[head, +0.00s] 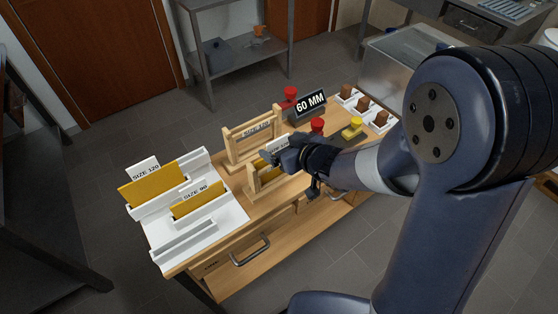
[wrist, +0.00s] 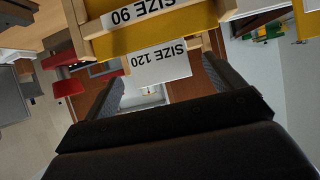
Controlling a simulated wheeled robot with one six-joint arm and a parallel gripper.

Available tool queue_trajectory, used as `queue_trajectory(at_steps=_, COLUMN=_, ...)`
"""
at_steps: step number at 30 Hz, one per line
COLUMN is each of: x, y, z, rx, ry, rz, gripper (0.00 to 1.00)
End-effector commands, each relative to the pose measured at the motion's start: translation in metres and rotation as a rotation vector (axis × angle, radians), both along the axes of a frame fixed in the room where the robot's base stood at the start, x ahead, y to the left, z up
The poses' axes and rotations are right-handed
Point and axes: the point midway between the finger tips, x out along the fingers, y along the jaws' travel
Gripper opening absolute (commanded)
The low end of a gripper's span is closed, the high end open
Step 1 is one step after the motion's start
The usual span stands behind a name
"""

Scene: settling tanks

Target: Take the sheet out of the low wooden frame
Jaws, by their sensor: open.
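The low wooden frame (head: 251,185) stands on the bench top, in front of a taller wooden frame (head: 229,150). A yellow sheet (head: 267,173) sits in the low frame, with a white tab (head: 277,145) above it. My gripper (head: 287,154) is at the top of the low frame, close to this tab, and partly hides the frame's right side. In the wrist view my open gripper (wrist: 165,90) has a white tab marked SIZE 120 (wrist: 160,64) between its fingers in the picture. I cannot tell whether they touch.
A white slotted rack (head: 205,228) at the bench's left holds yellow sheets marked SIZE 120 (head: 152,187) and SIZE 90 (head: 198,205). Behind the frames are a 60 MM sign (head: 311,103) and red knobs (head: 290,94). A yellow-topped item (head: 353,127) and brown blocks (head: 364,103) are at right.

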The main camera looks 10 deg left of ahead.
Motion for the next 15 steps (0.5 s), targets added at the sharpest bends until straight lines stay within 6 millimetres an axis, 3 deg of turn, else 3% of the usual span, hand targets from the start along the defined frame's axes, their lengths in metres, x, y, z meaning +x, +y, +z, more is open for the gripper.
queue_trajectory(at_steps=15, x=0.027, y=0.031, z=-0.026, rx=0.0, ry=0.0, rz=0.0, gripper=0.89)
